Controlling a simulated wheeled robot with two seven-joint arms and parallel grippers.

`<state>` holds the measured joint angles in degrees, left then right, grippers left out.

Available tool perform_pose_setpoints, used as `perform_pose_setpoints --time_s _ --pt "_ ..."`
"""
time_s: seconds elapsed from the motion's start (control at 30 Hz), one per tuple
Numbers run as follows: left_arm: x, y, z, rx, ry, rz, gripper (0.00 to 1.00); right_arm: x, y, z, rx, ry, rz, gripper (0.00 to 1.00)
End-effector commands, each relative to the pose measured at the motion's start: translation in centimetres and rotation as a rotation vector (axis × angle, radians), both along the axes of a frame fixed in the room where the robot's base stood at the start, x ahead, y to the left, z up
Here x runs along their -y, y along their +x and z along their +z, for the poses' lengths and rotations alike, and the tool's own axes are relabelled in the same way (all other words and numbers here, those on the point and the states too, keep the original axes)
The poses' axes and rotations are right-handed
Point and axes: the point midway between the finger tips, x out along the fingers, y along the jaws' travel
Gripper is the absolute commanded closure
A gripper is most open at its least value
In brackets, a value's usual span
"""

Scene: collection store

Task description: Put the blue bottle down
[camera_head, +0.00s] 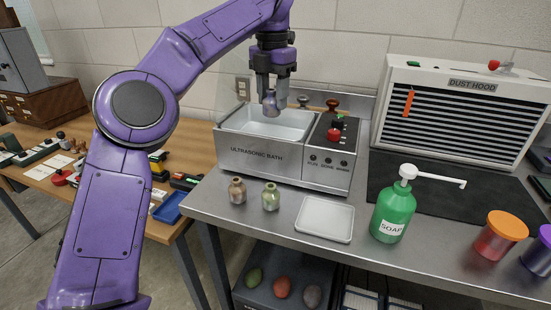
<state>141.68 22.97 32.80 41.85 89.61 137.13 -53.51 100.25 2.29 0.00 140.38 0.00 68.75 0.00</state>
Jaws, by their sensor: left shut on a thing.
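My left gripper (271,92) comes down from above and is shut on a small blue-grey bottle (270,105). The bottle is upright and hangs over the open basin of the ultrasonic bath (255,153). The gripper's fingers partly cover it. I cannot tell whether its base touches the liquid or floor of the basin. My right gripper does not show.
A brown bottle (237,191) and a green bottle (271,197) stand before the bath. An empty white tray (325,222) lies right of them. A green soap bottle (394,212) and a dust hood (455,105) are farther right.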

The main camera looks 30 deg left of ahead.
Motion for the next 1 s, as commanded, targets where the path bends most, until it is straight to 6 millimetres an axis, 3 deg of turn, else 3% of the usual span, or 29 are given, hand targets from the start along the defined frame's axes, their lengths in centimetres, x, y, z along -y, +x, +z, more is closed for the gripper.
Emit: perform_pose_setpoints --time_s 0.17,0.3,0.67,1.0 --pt "-0.2 -0.1 -2.6 -0.001 0.0 0.001 0.88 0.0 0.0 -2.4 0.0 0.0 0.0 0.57" --pt "-0.3 -0.2 -6.0 -0.001 -0.002 0.001 0.88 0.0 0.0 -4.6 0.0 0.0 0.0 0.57" --pt "-0.2 -0.1 -11.1 -0.002 -0.001 -0.001 0.88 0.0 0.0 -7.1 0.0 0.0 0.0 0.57" --pt "-0.1 -0.1 -11.6 0.0 -0.001 0.0 0.88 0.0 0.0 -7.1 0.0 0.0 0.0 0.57"
